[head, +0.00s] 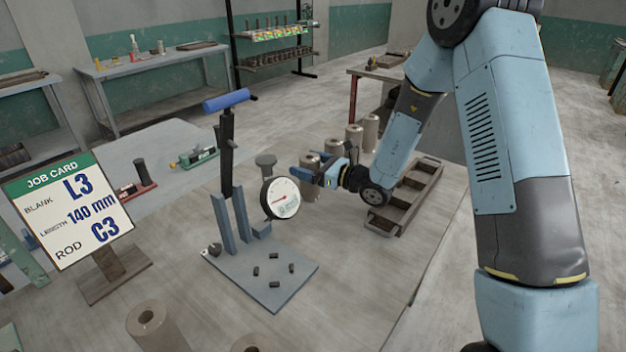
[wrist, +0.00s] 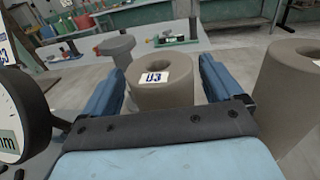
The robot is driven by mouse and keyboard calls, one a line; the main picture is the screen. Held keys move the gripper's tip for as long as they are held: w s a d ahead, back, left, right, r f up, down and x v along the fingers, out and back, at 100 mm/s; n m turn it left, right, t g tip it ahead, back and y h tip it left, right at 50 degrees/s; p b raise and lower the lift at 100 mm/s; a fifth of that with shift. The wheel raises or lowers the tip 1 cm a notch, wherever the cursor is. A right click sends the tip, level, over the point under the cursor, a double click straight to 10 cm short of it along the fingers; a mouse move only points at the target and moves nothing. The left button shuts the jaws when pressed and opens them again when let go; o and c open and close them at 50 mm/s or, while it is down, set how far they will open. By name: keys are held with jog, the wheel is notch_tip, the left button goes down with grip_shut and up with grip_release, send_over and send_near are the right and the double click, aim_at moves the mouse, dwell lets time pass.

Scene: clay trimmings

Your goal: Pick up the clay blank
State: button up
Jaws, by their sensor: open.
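A grey-brown hollow clay blank (wrist: 165,93) stands upright between my fingers in the wrist view; its white label appears to read U3. It shows partly in the head view (head: 309,187), where my gripper hides some of it. My gripper (head: 318,172) is open around it, one blue finger on each side in the wrist view (wrist: 158,78). I cannot tell whether either finger touches it. The job card (head: 70,212) reads blank L3, length 140 mm, rod C3.
A press with a round dial (head: 281,198) stands to the left. A wooden slotted tray (head: 408,200) lies to the right. More blanks (head: 158,328) stand in front.

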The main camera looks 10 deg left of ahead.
jog(key=shift+x, duration=0.8)
jog(key=c, duration=1.5)
jog(key=shift+r, duration=0.15)
